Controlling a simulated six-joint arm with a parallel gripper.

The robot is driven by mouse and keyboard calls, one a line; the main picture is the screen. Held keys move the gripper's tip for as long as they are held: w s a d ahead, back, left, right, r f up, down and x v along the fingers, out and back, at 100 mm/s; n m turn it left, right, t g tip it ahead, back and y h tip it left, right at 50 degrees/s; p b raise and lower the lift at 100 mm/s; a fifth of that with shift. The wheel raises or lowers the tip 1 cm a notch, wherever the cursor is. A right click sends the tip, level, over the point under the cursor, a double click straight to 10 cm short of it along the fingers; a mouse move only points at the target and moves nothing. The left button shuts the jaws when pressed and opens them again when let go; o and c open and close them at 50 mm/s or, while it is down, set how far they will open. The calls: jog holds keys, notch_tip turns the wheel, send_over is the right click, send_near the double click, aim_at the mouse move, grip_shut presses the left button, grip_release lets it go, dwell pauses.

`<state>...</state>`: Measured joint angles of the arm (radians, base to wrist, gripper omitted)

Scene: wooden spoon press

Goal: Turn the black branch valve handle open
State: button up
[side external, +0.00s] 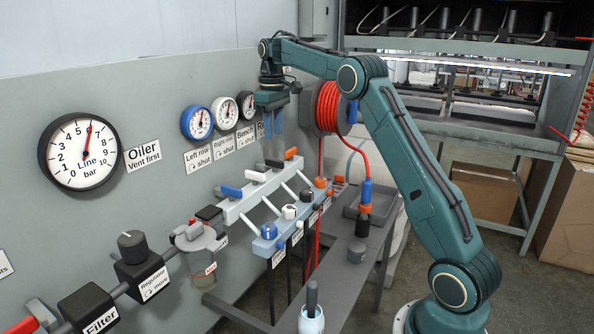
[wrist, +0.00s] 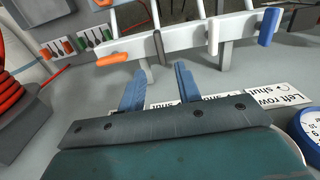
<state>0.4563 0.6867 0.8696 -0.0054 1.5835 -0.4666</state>
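The black branch valve handle (wrist: 159,47) lies across the pale manifold rail (wrist: 190,37) in the wrist view, between the orange and white handles. It also shows as a small dark bar on the rail in the side external view (side external: 273,163). My gripper (wrist: 160,72) has its two blue fingers spread with nothing between them. In the wrist view the black handle appears just beyond the gap between the fingertips. In the side external view my gripper (side external: 272,120) points down, above the rail and clear of the handles.
The orange handle (wrist: 121,56) lies along the rail; the white (wrist: 213,36) and blue (wrist: 268,26) handles lie across it. Small gauges (side external: 197,122) are on the wall beside my gripper. A red hose reel (side external: 328,107) stands behind. Lower valve knobs (side external: 268,231) are in front.

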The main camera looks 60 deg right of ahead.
jog(key=shift+r, duration=2.45)
jog(key=shift+r, duration=0.1)
jog(key=s+a+r+t, duration=0.1)
jog(key=s+a+r, duration=0.2)
jog(key=s+a, duration=0.45)
jog(key=s+a+r+t, duration=0.25)
jog(key=s+a, duration=0.35)
jog(key=a, duration=0.3)
jog(key=s+a+f+t, duration=0.1)
jog(key=s+a+f, duration=0.3)
jog(key=s, duration=0.5)
jog(key=s+a+f+t, duration=0.1)
jog(key=s+a+f, duration=0.3)
jog(key=s+f, duration=0.4)
jog(key=shift+s+a, duration=0.25)
jog(key=shift+s, duration=1.05)
